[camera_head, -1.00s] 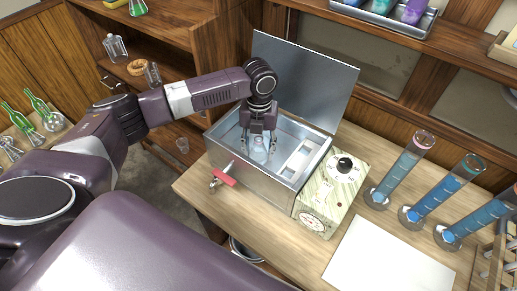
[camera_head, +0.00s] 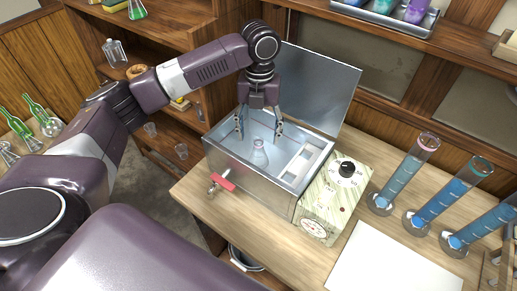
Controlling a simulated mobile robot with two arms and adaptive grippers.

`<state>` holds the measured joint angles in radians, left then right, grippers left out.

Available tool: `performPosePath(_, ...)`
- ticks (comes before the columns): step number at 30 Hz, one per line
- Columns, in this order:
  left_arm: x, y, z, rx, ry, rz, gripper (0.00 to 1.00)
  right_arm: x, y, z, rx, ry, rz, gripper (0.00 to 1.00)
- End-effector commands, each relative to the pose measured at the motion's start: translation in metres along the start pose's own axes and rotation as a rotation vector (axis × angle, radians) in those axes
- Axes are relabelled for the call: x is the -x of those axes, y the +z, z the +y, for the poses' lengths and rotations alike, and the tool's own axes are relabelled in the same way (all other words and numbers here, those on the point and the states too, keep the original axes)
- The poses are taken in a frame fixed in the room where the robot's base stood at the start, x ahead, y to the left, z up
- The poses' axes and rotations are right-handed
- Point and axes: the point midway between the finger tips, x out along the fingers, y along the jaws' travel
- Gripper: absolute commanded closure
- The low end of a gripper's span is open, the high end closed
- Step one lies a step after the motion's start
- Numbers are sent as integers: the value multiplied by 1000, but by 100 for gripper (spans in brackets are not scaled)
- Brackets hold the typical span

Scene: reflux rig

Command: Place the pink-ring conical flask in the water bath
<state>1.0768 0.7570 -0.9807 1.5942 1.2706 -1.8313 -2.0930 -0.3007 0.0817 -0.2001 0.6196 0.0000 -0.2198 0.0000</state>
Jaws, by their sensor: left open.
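The conical flask (camera_head: 259,155) is clear, with a pinkish ring at its neck. It stands upright inside the metal water bath (camera_head: 250,182), left of the white slotted rack in it. The bath's lid (camera_head: 318,88) is raised at the back. My left gripper (camera_head: 260,134) is open above and just behind the flask, its fingers spread apart and clear of it. My right gripper is not in view.
A control box with a black dial (camera_head: 347,169) adjoins the bath on the right. Tall blue-filled cylinders (camera_head: 398,178) stand further right. A white sheet (camera_head: 392,262) lies in front of them. A red-handled tap (camera_head: 223,182) sticks out from the bath's front.

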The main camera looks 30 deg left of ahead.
Motion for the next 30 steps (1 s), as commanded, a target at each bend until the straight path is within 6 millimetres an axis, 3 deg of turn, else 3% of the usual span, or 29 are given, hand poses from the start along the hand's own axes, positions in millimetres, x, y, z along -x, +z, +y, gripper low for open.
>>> performPosePath(3, 18, 1, -1, -1, -2, -3, 40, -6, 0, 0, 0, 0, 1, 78)
performPosePath(9, 33, 0, -1, -2, -1, 0, 40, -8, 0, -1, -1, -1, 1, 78)
performPosePath(30, 34, 0, 0, -1, 0, 1, 40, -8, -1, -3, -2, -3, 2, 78)
